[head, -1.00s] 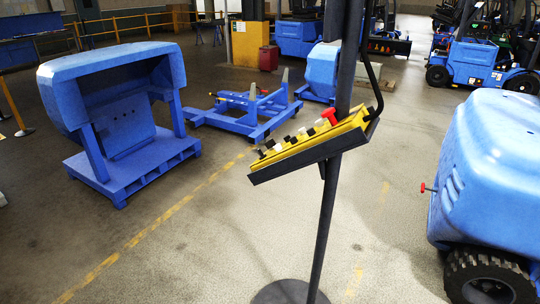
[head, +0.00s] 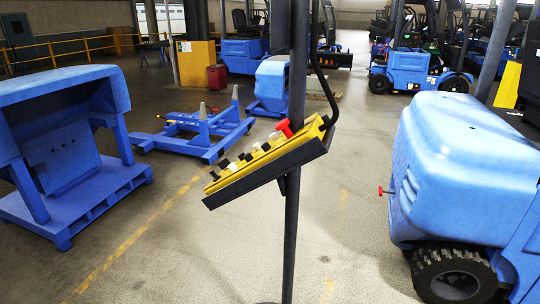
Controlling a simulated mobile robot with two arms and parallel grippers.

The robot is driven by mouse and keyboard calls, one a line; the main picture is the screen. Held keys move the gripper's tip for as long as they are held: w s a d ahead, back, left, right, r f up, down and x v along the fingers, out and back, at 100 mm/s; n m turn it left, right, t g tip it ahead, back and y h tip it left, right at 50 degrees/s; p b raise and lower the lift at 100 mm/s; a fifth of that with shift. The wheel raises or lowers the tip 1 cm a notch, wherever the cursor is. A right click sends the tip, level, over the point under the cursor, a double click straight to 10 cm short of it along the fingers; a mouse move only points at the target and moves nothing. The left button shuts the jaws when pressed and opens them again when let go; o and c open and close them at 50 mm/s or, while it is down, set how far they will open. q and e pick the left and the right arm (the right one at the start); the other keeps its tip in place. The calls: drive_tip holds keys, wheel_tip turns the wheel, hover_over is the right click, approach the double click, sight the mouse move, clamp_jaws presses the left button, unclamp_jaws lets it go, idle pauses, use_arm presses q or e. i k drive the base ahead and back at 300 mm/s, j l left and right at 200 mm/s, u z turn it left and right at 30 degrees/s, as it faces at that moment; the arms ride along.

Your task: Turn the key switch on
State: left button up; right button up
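A yellow control panel (head: 262,161) with a dark tray-like underside sits tilted on a dark upright pole (head: 291,225), near the middle of the head view. A red knob or button (head: 284,128) stands at its upper right end. Several small black and white controls (head: 247,156) run in a row down to its lower left end. They are too small to tell which one is the key switch or how it is set. Neither of my grippers is in view.
A blue fixture (head: 70,150) stands at left, and a low blue frame (head: 205,132) lies behind the panel. A blue vehicle body (head: 465,165) with a black wheel (head: 455,276) and a small red knob stands at right. Bare floor (head: 350,230) lies between panel and vehicle.

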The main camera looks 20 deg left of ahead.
sight(224, 163)
drive_tip(key=i+j+z, duration=0.2)
drive_tip(key=j+z, duration=0.15)
drive_tip(key=j, duration=0.55)
drive_tip(key=j+z, duration=0.35)
drive_tip(key=j, duration=0.55)
drive_tip(key=j+z, duration=0.35)
drive_tip(key=j, duration=0.6)
